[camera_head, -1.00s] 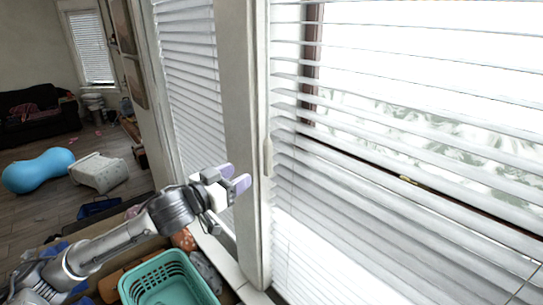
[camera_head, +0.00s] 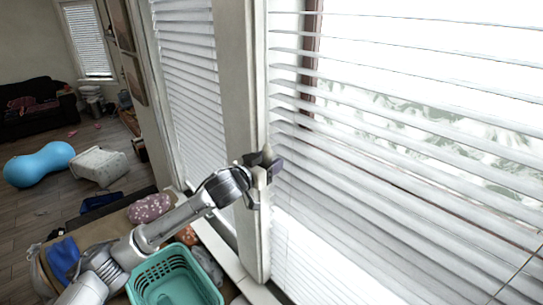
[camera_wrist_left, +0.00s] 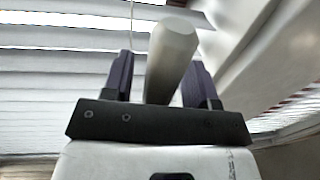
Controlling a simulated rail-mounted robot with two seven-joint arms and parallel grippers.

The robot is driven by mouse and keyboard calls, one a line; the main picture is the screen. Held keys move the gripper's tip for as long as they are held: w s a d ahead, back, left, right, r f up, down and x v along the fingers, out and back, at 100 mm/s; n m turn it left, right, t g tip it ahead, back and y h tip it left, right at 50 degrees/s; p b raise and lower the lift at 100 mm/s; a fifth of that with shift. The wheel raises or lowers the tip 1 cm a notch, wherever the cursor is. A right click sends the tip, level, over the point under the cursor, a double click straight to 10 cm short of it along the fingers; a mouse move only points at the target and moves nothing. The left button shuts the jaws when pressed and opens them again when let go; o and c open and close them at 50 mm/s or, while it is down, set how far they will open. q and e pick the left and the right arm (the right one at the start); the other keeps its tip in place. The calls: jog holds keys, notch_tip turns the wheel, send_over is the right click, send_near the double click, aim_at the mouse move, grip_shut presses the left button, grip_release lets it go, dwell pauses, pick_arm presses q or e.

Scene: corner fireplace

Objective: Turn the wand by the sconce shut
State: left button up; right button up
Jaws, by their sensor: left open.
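The wand is a pale, cream-white rod at the left edge of the large window blinds (camera_head: 400,160). In the left wrist view its thick lower end (camera_wrist_left: 172,55) stands between the two dark purple fingers, closer to the right finger, with a clear gap on the left. My left gripper (camera_head: 265,163) is at the wand's height in front of the white window post, fingers open around the wand (camera_head: 260,178). It also shows in the left wrist view (camera_wrist_left: 158,80). The blind's slats are tilted with gaps showing the outside. I cannot make out a sconce. My right gripper is out of view.
The white window post (camera_head: 236,90) stands close beside my left gripper, with a second blind (camera_head: 190,75) left of it. A teal basket (camera_head: 150,278) sits below my forearm. A blue peanut ball (camera_head: 40,163) and a white crate (camera_head: 98,167) lie farther off on the floor.

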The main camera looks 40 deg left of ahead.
pick_arm(q)
jog(key=shift+w, duration=0.55)
jog(key=c, duration=0.9)
